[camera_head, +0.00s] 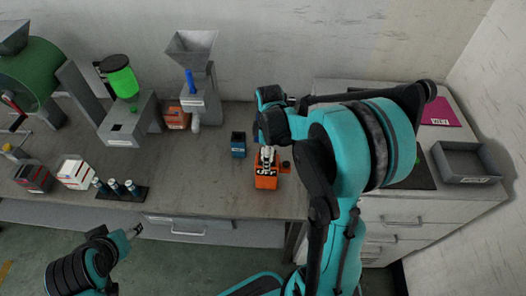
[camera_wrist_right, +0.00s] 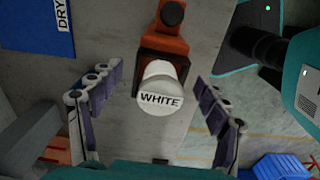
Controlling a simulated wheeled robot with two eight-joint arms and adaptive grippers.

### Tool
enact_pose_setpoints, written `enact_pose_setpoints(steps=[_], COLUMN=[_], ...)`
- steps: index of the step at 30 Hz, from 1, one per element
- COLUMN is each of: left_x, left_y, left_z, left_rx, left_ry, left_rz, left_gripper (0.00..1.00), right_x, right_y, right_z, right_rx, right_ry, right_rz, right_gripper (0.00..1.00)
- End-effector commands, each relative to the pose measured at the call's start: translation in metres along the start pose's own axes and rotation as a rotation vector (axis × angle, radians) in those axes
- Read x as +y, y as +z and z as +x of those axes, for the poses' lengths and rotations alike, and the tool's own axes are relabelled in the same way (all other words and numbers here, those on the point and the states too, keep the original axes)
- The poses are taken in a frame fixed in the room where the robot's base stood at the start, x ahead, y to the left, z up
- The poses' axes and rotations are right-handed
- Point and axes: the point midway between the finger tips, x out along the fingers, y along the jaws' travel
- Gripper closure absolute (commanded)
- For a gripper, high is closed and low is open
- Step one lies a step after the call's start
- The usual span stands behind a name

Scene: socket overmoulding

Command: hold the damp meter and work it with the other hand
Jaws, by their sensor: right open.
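An orange device (camera_head: 265,182) with a dark label stands near the bench's front edge in the head view; I cannot tell whether it is the damp meter. In the right wrist view an orange body (camera_wrist_right: 165,42) bears a white round-ended piece (camera_wrist_right: 162,88) marked "WHITE". My right gripper (camera_wrist_right: 158,76) is open, its fingers apart on either side of the white piece, not visibly touching it.
A grey hopper machine (camera_head: 197,80), a green-topped machine (camera_head: 120,75) and several dark cylinders on a black mat (camera_head: 140,195) are farther left. A grey tray (camera_head: 466,181) lies at the right.

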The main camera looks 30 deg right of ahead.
Motion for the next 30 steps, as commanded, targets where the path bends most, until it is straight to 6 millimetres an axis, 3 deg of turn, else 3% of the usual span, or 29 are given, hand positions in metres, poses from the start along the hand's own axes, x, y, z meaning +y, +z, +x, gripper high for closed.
enact_pose_setpoints(steps=[3,9,20,21,27,28,29,30], left_x=[0.0,0.0,0.0,0.0,0.0,0.0,0.0,0.0], left_y=[0.005,0.009,0.009,0.009,0.009,0.01,0.01,0.01], left_z=[0.007,0.012,0.013,0.013,0.013,0.013,0.013,0.013], left_rx=[0.0,0.0,0.0,0.0,0.0,0.0,0.0,0.0], left_ry=[0.0,0.0,0.0,0.0,0.0,0.0,0.0,0.0], left_rz=[0.0,0.0,0.0,0.0,0.0,0.0,0.0,0.0], left_gripper=[0.44,0.44,0.44,0.44,0.44,0.44,0.44,0.44], right_x=[0.001,0.001,0.0,0.0,0.0,0.0,0.0,0.0], right_y=[0.0,-0.001,0.0,0.0,0.0,0.0,0.0,0.0], right_z=[0.023,0.047,0.053,0.053,0.053,0.053,0.053,0.053], right_rx=[0.0,0.001,0.001,0.001,0.001,0.001,0.001,0.001], right_ry=[0.001,0.001,0.002,0.002,0.002,0.002,0.002,0.002], right_rz=[0.0,0.001,0.001,0.001,0.002,0.002,0.002,0.002], right_gripper=[0.24,0.24,0.24,0.27,0.8,0.84,0.84,0.57])
